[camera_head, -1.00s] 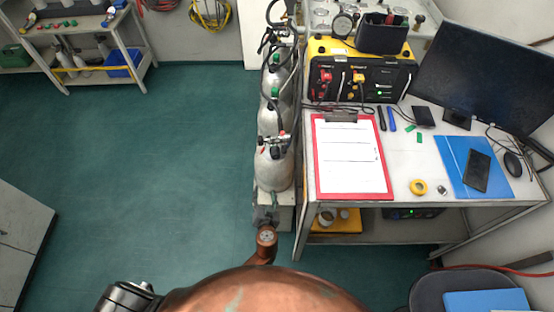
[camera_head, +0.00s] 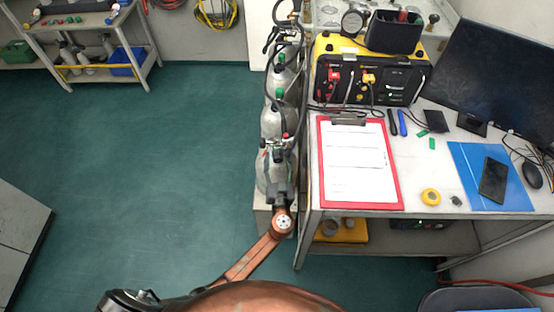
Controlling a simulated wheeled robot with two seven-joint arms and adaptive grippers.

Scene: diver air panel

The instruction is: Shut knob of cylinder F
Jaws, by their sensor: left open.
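Several grey gas cylinders stand in a row along the left side of the workbench. The nearest cylinder (camera_head: 263,177) has its valve partly hidden by my left gripper. Behind it stand a middle cylinder (camera_head: 271,122) with a green knob (camera_head: 279,92) and a far cylinder with a green knob (camera_head: 281,59). I cannot read any letters, so I cannot tell which one is F. My left gripper (camera_head: 274,156) is open at the nearest cylinder's valve, pointing away from me. I cannot tell whether it touches the knob. My right gripper is not in view.
The workbench (camera_head: 440,199) stands close to the right of the cylinders. It carries a red clipboard (camera_head: 395,190), a yellow-black panel box (camera_head: 418,73) and a monitor (camera_head: 495,75). Hoses run above the cylinders. Open green floor (camera_head: 150,150) lies to the left.

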